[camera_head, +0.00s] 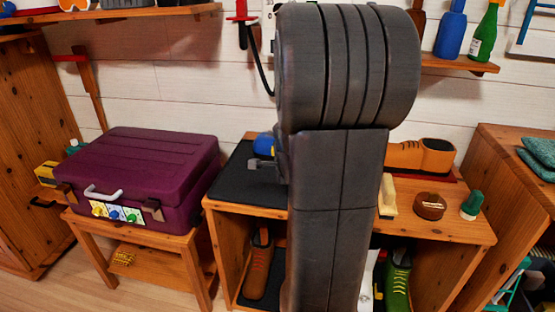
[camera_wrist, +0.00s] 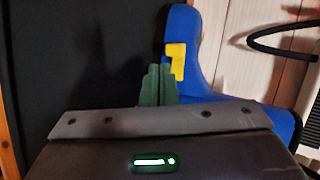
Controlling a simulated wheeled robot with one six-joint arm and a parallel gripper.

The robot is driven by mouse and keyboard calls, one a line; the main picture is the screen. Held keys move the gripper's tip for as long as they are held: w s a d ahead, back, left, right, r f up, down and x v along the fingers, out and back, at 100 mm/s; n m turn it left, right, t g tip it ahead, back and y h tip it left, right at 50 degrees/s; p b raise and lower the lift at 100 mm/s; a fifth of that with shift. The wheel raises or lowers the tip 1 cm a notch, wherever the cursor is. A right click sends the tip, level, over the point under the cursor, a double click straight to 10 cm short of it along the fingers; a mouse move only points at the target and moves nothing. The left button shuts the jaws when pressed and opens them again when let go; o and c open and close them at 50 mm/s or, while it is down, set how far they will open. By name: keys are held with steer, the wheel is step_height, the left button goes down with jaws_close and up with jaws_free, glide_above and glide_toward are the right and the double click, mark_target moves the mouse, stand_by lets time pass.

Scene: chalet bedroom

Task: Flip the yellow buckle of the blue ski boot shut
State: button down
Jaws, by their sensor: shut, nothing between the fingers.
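The blue ski boot (camera_wrist: 190,30) stands in the upper middle of the wrist view, its lower part running right behind my gripper. Its yellow buckle (camera_wrist: 178,58) shows as a small angular piece on the boot's side. My gripper (camera_wrist: 159,70) is shut and empty; its green fingertips are just left of and below the buckle in the picture. Whether they touch it I cannot tell. In the head view only a bit of the blue boot (camera_head: 264,145) shows, beside my arm, which hides the rest and the buckle.
The boot is at a black mat (camera_head: 245,185) on a wooden bench (camera_head: 445,224). A brown shoe (camera_head: 425,157), a brush (camera_head: 388,197), a round tin (camera_head: 430,206) and a green-topped bottle (camera_head: 472,205) are to the right. A purple suitcase (camera_head: 150,170) sits left on a stand.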

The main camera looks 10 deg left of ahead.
steer(key=a+p+v, duration=0.1)
steer(key=p+v, duration=0.1)
steer(key=v, duration=0.5)
steer(key=shift+s+a+p, duration=0.15)
steer(key=shift+s+p, duration=0.2)
steer(key=shift+s, duration=0.2)
steer(key=shift+w+r, duration=0.1)
